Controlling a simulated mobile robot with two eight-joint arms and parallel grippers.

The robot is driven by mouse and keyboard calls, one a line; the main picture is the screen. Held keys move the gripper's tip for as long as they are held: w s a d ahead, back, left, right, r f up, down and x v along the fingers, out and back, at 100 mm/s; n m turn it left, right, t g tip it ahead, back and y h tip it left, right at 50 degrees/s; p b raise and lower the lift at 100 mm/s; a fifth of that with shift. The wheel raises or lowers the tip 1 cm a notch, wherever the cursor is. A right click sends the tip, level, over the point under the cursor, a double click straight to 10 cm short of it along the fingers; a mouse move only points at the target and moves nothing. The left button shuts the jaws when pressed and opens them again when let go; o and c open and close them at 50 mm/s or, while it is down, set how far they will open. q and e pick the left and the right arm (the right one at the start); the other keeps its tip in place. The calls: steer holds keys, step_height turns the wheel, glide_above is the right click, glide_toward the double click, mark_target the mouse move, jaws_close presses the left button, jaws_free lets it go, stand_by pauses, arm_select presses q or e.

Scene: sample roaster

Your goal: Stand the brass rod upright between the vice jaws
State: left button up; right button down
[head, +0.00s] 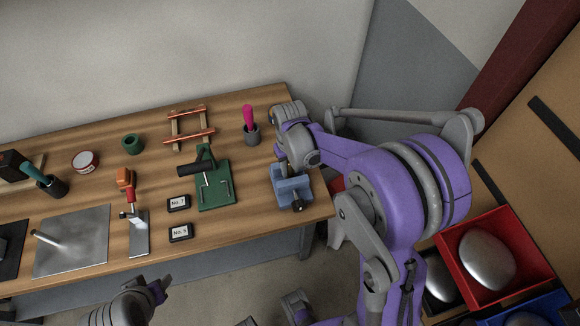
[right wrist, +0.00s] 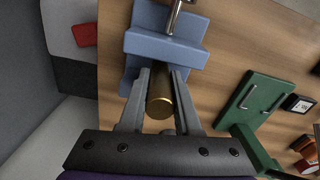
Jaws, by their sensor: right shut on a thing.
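The blue vice (head: 292,188) sits at the right end of the wooden bench, and it also fills the top middle of the right wrist view (right wrist: 165,48). My right gripper (right wrist: 161,95) is shut on the brass rod (right wrist: 160,100), one finger on each side. The rod's round end faces the wrist camera and its length runs away toward the vice. Its far end is hidden, so I cannot tell whether it is between the jaws. In the head view my right wrist covers the rod. My left gripper (head: 158,288) is low in the head view, apart from the bench; its opening is unclear.
A green fixture (head: 215,190) with a black handle stands left of the vice. A dark cup (head: 252,134) with a pink-handled tool stands behind. Two number labels, a red-handled clamp (head: 126,185) and a metal plate (head: 72,240) lie farther left. Red bin (head: 520,243) stands right.

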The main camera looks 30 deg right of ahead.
steer(key=shift+f+b, duration=0.55)
steer(key=shift+f, duration=0.25)
steer(key=c, duration=0.5)
jaws_free()
step_height(320, 180, up, 11)
steer(key=shift+f+p, duration=0.1)
steer(key=shift+p, duration=0.45)
